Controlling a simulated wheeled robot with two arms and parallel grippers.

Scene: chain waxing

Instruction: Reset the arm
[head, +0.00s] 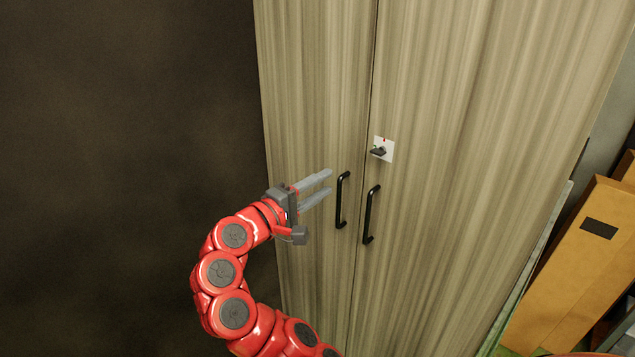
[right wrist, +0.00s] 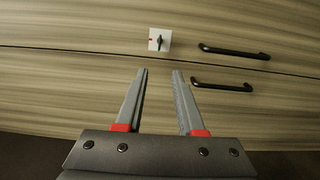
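My right gripper (head: 328,183) is at the end of the red arm, in front of the closed wooden cabinet (head: 480,120), left of its two black handles. In the right wrist view, its fingers (right wrist: 160,71) are apart with nothing between them. The left handle (head: 341,200) and the right handle (head: 370,215) flank the seam between the doors. They also show right of the fingers in the right wrist view, as an upper handle (right wrist: 234,52) and a lower handle (right wrist: 222,87). My left gripper is not in view.
A white plate with a dark knob (head: 379,152) is on the right door, above the handles; it also shows beyond the fingertips in the right wrist view (right wrist: 159,42). Cardboard boxes (head: 575,260) stand right of the cabinet. Dark, empty floor (head: 120,150) lies to the left.

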